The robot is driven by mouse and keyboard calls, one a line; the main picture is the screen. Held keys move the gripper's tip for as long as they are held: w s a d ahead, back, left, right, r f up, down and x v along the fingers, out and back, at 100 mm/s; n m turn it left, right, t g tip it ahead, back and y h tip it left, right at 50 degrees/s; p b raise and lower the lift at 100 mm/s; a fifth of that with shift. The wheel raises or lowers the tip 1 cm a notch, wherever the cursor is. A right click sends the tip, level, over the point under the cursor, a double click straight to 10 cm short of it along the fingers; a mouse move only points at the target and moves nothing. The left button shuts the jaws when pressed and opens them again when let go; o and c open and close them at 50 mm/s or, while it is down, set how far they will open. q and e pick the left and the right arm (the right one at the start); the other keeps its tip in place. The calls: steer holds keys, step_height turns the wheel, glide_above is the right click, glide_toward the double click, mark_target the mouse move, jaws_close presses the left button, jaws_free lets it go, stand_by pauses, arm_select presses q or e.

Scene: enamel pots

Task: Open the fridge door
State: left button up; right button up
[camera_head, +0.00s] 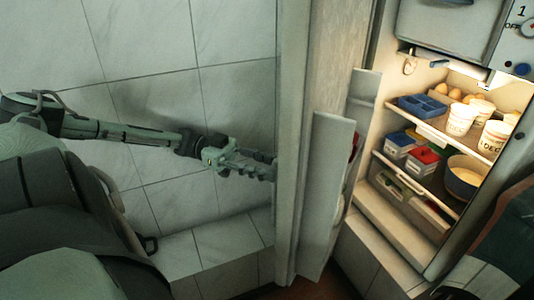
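The fridge door (292,75) is a tall, pale panel standing swung out in the middle of the view. Its inner side with door shelves (326,190) faces the right. To its right, the fridge interior (372,200) is lit and exposed. My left gripper (268,167) reaches in from the left, and its fingertips are at the left, outer side of the door. Whether they touch it, and how far apart they are, I cannot tell. My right gripper is not in view.
Shelves hold eggs (455,93), a blue tray (422,105), white tubs (461,119), lidded boxes (424,158) and a pot (465,178). A tiled wall (150,45) stands behind my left arm.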

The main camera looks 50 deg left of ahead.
arm_select(q)
step_height(320, 180, up, 7)
stand_by(0.3)
